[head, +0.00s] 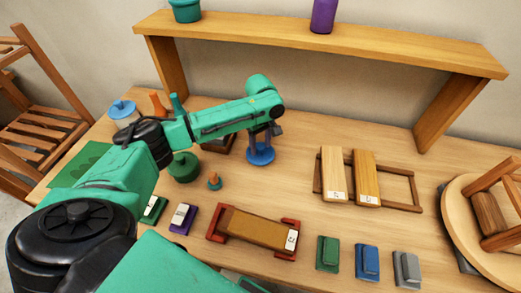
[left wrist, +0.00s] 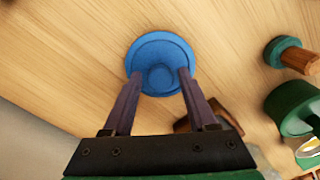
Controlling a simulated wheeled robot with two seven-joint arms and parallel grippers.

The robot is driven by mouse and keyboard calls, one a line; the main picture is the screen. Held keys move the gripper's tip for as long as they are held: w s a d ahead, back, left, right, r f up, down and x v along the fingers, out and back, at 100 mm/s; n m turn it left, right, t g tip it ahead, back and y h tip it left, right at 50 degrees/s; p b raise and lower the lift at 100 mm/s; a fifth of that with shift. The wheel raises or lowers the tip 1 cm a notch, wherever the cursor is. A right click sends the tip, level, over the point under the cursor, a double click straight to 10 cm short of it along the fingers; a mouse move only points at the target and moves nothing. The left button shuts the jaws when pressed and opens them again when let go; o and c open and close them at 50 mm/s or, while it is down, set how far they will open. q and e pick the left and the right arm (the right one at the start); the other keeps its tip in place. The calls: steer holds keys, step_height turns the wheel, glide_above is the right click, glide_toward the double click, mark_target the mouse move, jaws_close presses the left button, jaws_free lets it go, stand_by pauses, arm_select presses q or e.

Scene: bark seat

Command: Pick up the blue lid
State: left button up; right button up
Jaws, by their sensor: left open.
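A round blue lid (head: 260,155) with a raised knob lies on the table behind the middle. My left gripper (head: 263,136) is directly above it, pointing down. In the left wrist view the blue lid (left wrist: 160,48) shows between and beyond the two fingertips (left wrist: 160,75). The fingers are spread, one on each side of the knob, and overlap the lid's near edge in the picture. I cannot tell whether they touch it. Another blue lid-like piece (head: 122,109) stands at the far left on a pale container. My right gripper is not in view.
A brown block in a red holder (head: 255,228) lies in front. Wooden boards (head: 333,175) lie to the right. A raised shelf (head: 320,42) spans the back.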

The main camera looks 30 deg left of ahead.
arm_select(q)
steer(key=shift+f, duration=0.4)
jaws_close()
